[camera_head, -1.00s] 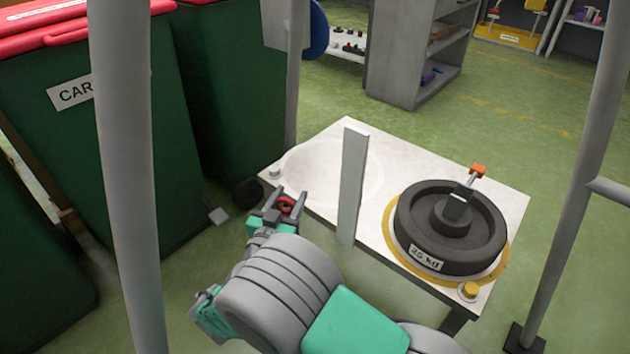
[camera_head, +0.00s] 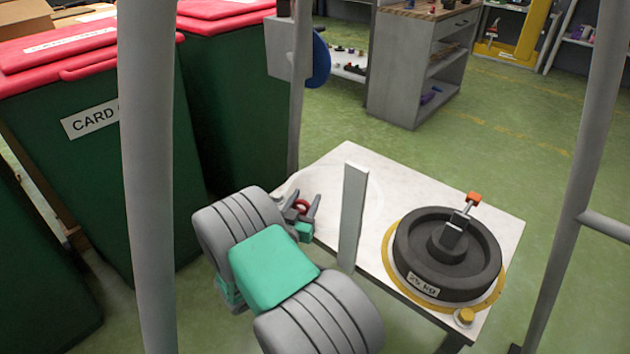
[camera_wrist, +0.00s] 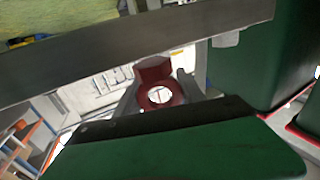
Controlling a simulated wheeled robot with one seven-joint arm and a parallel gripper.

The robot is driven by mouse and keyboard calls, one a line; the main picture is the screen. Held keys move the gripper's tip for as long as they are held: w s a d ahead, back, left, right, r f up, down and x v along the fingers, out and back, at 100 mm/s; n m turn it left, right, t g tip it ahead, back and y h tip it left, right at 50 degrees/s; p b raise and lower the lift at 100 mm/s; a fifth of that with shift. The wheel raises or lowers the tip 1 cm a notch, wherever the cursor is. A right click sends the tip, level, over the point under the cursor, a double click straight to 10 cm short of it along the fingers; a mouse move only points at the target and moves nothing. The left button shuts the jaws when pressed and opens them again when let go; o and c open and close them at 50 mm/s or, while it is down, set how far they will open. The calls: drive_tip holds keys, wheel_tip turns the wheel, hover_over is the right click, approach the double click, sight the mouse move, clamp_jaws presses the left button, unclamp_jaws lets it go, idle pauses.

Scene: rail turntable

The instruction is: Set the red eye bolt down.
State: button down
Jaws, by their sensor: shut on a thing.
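The red eye bolt (camera_head: 301,206) is held between the jaws of my gripper (camera_head: 303,207). In the wrist view the ring of the eye bolt (camera_wrist: 160,95) shows between the two fingers, with a red block-like part beyond it. My gripper is at the left end of the white table (camera_head: 375,165), left of the upright grey plate. I cannot tell how far the bolt is above the table top, or whether it touches it.
An upright grey plate (camera_head: 352,217) stands right of my gripper. A black weight disc (camera_head: 470,268) with a clamp (camera_head: 456,230) sits on a yellow-rimmed turntable at the right. Grey posts (camera_head: 147,180) stand in front. Green bins (camera_head: 235,110) with red lids are at the left.

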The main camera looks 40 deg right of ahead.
drive_tip(key=x, duration=0.5)
drive_tip(key=shift+b, duration=0.35)
drive_tip(key=d, duration=0.1)
drive_tip(key=w+d+b, duration=0.1)
drive_tip(key=d+f, duration=0.1)
drive_tip(key=shift+w+d, duration=0.15)
drive_tip(key=shift+w, duration=0.1)
drive_tip(key=shift+r, duration=0.2)
drive_tip(key=shift+f, duration=0.2)
drive_tip(key=c, duration=0.7)
unclamp_jaws()
drive_tip(key=shift+r, duration=0.15)
